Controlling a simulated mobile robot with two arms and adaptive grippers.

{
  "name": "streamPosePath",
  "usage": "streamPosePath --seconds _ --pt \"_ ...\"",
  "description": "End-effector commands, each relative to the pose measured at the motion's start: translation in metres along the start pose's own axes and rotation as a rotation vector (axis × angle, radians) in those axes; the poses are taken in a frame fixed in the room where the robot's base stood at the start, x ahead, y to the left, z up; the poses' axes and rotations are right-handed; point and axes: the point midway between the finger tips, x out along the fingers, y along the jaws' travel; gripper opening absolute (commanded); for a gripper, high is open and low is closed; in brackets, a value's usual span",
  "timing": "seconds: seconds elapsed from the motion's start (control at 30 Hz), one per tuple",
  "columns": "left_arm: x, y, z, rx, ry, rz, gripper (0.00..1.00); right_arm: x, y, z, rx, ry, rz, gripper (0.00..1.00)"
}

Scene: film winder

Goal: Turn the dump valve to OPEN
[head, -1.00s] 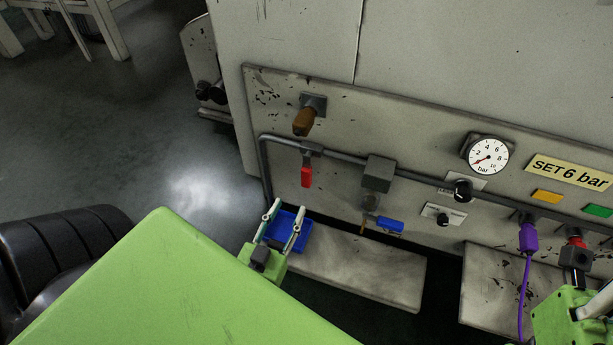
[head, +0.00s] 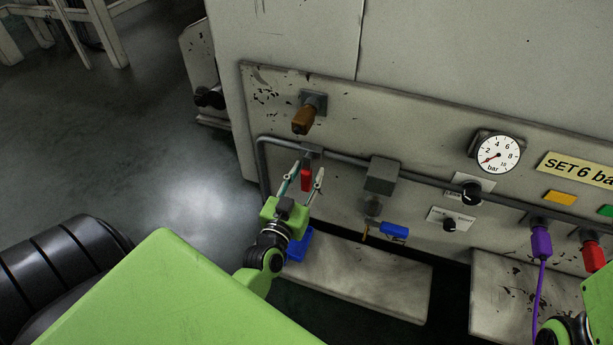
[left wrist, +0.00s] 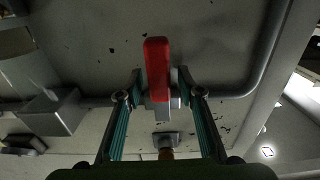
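A red lever (head: 307,180) hangs straight down from a valve on the grey pipe, on the left of the panel. I cannot read a label naming it as the dump valve. My left gripper (head: 305,176) is open, its two fingers on either side of this lever. In the left wrist view the red lever (left wrist: 157,70) stands between the fingertips (left wrist: 160,84), with gaps on both sides. A valve with a blue handle (head: 394,230), lying sideways, is farther right below a grey box. My right gripper shows only partly at the lower right edge; its fingers are out of frame.
A brown handle (head: 304,120) sticks out above the red lever. The grey pipe (head: 345,157) runs along the panel. A blue bin (head: 301,244) is below my left gripper. A gauge (head: 498,153), black knobs, a purple plug (head: 541,238) and a red plug (head: 593,252) are to the right.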

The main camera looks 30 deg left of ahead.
Motion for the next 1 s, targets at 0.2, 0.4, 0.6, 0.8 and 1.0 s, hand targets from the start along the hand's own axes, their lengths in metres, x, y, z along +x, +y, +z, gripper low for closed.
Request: streamPosePath --seconds 0.2,0.4,0.6,0.8,1.0 --pt "0.0 0.0 0.0 0.0 0.0 0.0 0.32 0.001 0.0 0.0 0.0 0.001 0.0 0.4" --pt "0.0 0.0 0.0 0.0 0.0 0.0 0.0 0.001 0.0 0.0 0.0 0.001 -0.001 0.4" --pt "0.0 -0.001 -0.001 0.009 0.0 -0.001 0.0 0.003 0.0 -0.001 0.0 0.003 0.0 0.4" --pt "0.0 -0.004 -0.004 0.071 -0.001 0.001 0.0 -0.002 0.002 0.002 0.004 -0.032 0.015 0.4" --pt "0.0 -0.01 -0.007 0.204 -0.002 0.001 0.0 -0.011 0.004 0.005 0.013 -0.101 0.04 0.4"
